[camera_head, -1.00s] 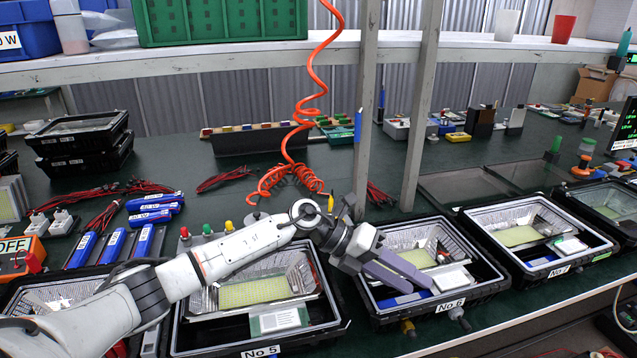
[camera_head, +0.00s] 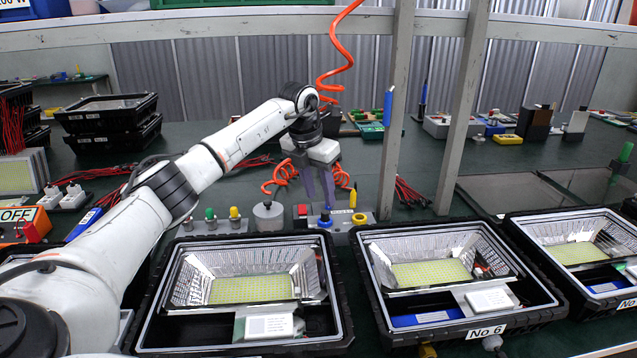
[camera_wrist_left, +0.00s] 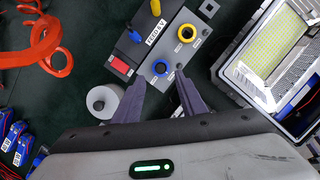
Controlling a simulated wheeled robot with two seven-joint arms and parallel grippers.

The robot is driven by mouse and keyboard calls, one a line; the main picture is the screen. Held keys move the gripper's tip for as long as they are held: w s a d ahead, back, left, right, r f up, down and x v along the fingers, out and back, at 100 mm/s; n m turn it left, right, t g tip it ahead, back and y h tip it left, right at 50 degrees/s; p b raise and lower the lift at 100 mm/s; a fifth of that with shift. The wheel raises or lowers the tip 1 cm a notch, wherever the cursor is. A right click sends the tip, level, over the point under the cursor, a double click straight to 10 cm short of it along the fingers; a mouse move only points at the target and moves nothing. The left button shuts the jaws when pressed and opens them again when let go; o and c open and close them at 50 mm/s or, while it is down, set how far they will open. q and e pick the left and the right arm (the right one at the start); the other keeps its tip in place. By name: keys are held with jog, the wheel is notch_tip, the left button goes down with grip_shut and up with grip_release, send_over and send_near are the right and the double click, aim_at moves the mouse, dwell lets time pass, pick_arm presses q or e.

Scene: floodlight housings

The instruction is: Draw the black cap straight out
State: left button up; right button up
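My left gripper (camera_head: 319,203) points down above a small grey socket box (camera_head: 340,233) behind the housings. Its two purple-grey fingers are apart with nothing between them; they also show open in the left wrist view (camera_wrist_left: 160,82). My right gripper is in neither view.
A black feed block (camera_wrist_left: 140,48) with blue and yellow plugs and a red switch adjoins the box. A grey cylinder (camera_wrist_left: 102,101) stands beside it. Housing No 6 (camera_head: 487,332) is in front at right.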

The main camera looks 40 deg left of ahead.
aim_at(325, 212)
pick_arm(q)
jog(key=x, duration=0.6)
jog(key=shift+f, duration=0.1)
grip_shut()
jog(key=shift+r+p, duration=2.15)
jog(key=shift+r, duration=0.15)
